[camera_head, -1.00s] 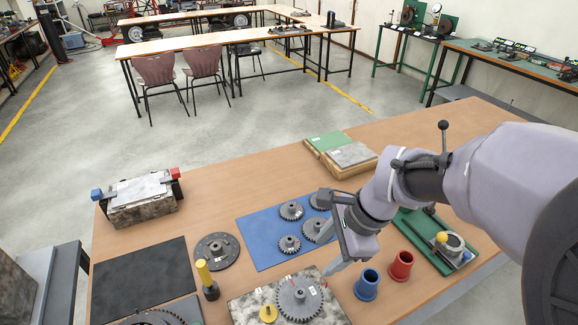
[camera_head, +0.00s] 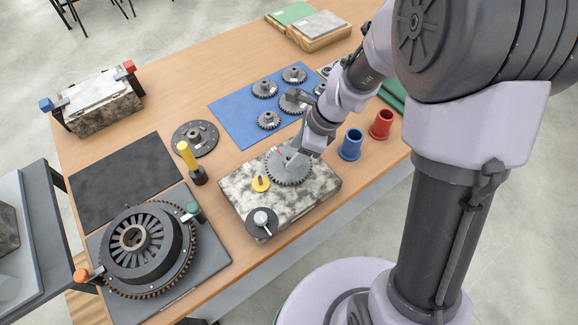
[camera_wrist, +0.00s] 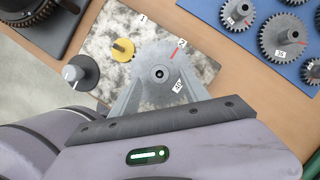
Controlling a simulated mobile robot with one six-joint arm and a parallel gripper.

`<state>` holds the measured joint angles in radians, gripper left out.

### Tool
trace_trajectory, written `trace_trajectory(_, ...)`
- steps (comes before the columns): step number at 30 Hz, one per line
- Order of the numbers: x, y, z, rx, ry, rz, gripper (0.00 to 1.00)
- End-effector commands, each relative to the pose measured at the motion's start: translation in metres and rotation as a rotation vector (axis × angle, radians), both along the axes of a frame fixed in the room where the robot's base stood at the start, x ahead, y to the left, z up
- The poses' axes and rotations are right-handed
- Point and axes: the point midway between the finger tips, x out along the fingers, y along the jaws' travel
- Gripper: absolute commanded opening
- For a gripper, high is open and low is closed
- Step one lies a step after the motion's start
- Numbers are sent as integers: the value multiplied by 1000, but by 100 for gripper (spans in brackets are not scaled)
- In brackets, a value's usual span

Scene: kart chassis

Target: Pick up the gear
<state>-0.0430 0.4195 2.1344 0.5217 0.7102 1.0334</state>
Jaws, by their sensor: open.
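A large grey toothed gear (camera_head: 285,172) with a red mark lies on a mottled stone slab (camera_head: 322,188). The wrist view shows this gear (camera_wrist: 160,68) with a small centre hole and a label that seems to read 40. My gripper (camera_head: 297,158) is just above the gear in the head view and hides part of its right side. In the wrist view my gripper's fingers (camera_wrist: 161,93) are open and spread over the near part of the gear. I cannot tell whether they touch it. Several smaller hubbed gears (camera_head: 265,88) lie on a blue mat (camera_head: 232,112).
On the slab are a yellow knob (camera_head: 261,183) and a dark round piece with a pale knob (camera_head: 262,222). A yellow-handled tool (camera_head: 188,156) stands left of the slab. Blue (camera_head: 351,144) and red (camera_head: 381,124) cups stand to its right. A large clutch-like assembly (camera_head: 135,240) is front left.

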Motion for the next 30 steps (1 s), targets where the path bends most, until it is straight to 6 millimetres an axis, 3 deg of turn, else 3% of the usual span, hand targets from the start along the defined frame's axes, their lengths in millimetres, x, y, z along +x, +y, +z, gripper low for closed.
trace_trajectory(1,1,6,-17,0,2,2,54)
trace_trajectory(3,2,10,-27,-1,2,1,54)
trace_trajectory(9,2,11,-24,0,1,0,54)
trace_trajectory(15,2,10,-24,0,1,0,14)
trace_trajectory(18,2,10,-24,0,1,0,0)
trace_trajectory(30,2,10,-24,0,1,0,0)
